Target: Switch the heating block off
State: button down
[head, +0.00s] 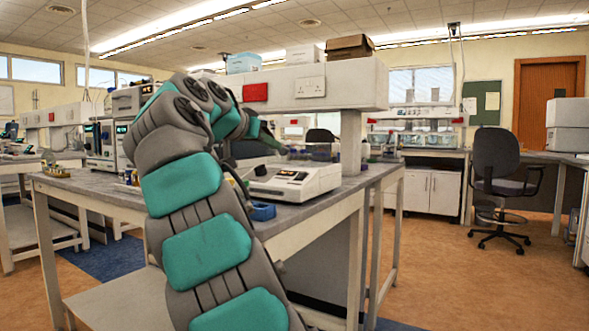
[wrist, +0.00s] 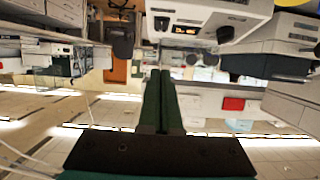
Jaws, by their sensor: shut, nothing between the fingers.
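The heating block (head: 300,182) looks to be the white bench unit with a dark display on its sloped front, at the right end of the grey bench. In the wrist view, which is upside down, a white unit (wrist: 245,12) that seems the same shows a lit orange display (wrist: 187,30) and dark controls on either side. The switch's position is too small to tell. My gripper (wrist: 160,73) has its green fingers shut together and empty. In the head view my gripper (head: 272,143) is above and behind the unit, apart from it, partly hidden by my arm.
The grey bench (head: 85,180) carries a blue item (head: 262,211) at its front edge. A white shelf (head: 350,85) with boxes overhangs the bench behind the unit. An office chair (head: 497,170) stands on open floor to the right.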

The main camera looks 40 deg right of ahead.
send_over(296, 181)
jog(key=a, duration=0.1)
jog(key=f, duration=0.2)
jog(key=s+f, duration=0.1)
jog(key=f, duration=0.1)
jog(key=shift+a, duration=0.2)
jog(key=shift+w+d+f, duration=0.15)
jog(key=shift+d+f, duration=0.15)
jog(key=shift+f, duration=0.35)
jog(key=shift+w+d+f, duration=0.15)
jog(key=shift+d+f, duration=0.1)
jog(key=shift+f, duration=0.35)
jog(key=shift+w+d+p, duration=0.1)
jog(key=shift+p, duration=0.2)
jog(key=shift+f+y, duration=0.3)
jog(key=shift+r, duration=0.2)
jog(key=shift+r+p, duration=0.75)
